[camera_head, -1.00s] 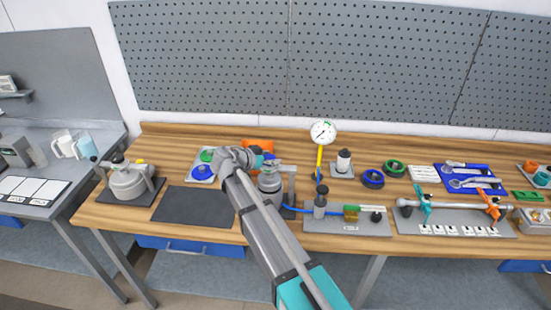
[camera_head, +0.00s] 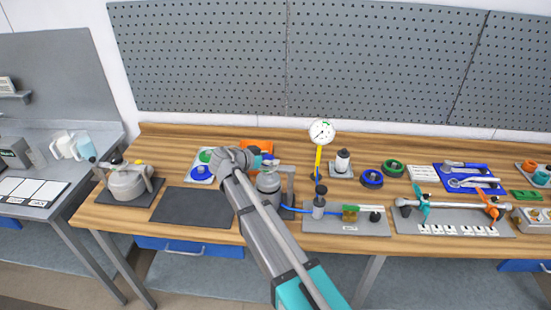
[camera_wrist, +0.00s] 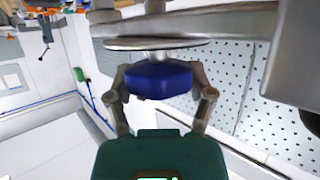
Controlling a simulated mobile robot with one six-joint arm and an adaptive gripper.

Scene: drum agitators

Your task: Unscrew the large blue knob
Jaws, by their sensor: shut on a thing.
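The large blue knob (camera_wrist: 160,82) shows in the wrist view against a round metal disc (camera_wrist: 155,44). My gripper (camera_wrist: 161,88) has one finger on each side of the knob and is shut on it. In the head view my gripper (camera_head: 262,162) is at a grey metal vessel (camera_head: 268,184) with a side bracket. My wrist and arm hide the top of the vessel there, and I cannot make out the held knob in that view.
A tray (camera_head: 211,177) left of my gripper holds a green and a blue knob-like part. A similar vessel (camera_head: 128,182) stands at the far left. The gauge (camera_head: 322,132) rises close on the right. A dark mat (camera_head: 195,206) lies bare in front.

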